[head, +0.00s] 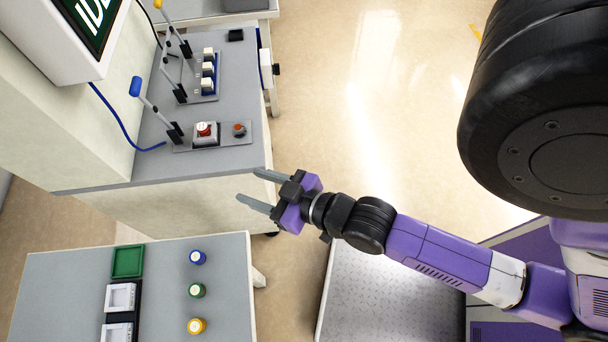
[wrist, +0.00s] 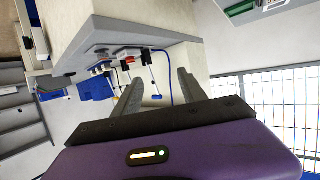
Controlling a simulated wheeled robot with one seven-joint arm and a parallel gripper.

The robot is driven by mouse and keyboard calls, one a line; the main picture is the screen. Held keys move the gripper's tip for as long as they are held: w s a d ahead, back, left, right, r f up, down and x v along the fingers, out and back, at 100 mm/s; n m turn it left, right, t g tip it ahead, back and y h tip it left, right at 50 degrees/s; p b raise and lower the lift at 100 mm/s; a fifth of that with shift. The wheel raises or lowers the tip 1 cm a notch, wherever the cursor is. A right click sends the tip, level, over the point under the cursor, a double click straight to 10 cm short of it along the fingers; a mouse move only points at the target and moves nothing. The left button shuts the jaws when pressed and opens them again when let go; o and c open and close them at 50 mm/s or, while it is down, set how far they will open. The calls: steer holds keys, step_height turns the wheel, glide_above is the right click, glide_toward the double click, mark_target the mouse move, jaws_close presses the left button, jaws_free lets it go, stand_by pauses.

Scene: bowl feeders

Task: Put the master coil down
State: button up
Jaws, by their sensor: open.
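My gripper (head: 247,184) is open, with nothing between its fingers. It points left, near the front right corner of the grey-topped control console (head: 225,163). In the wrist view the two fingers (wrist: 160,77) are spread, with the console beyond them. Three small round pieces stand on the lower left grey table: a blue one (head: 197,257), a green one (head: 197,290) and a yellow one (head: 196,326). I cannot tell whether any of these is the master coil. My gripper is apart from all of them.
The console carries levers (head: 155,108), a red button (head: 205,130) and white switches (head: 208,69). The lower left table (head: 60,290) also holds a green square tray (head: 128,262) and white-framed blocks (head: 120,298). Open floor (head: 370,130) lies right of the console.

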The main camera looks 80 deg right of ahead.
steer(key=s+a+r+n+y, duration=0.1)
steer(key=s+a+r, duration=0.2)
steer(key=s+r, duration=0.1)
steer(key=s+a+r+n+t+y, duration=0.1)
steer(key=s+a+r+n+y, duration=0.1)
steer(key=s, duration=0.5)
step_height(320, 180, up, 2)
steer(key=shift+s+a+r+y, duration=0.1)
steer(key=shift+s+a+y, duration=0.2)
steer(key=shift+a, duration=0.55)
steer(key=shift+c, duration=0.4)
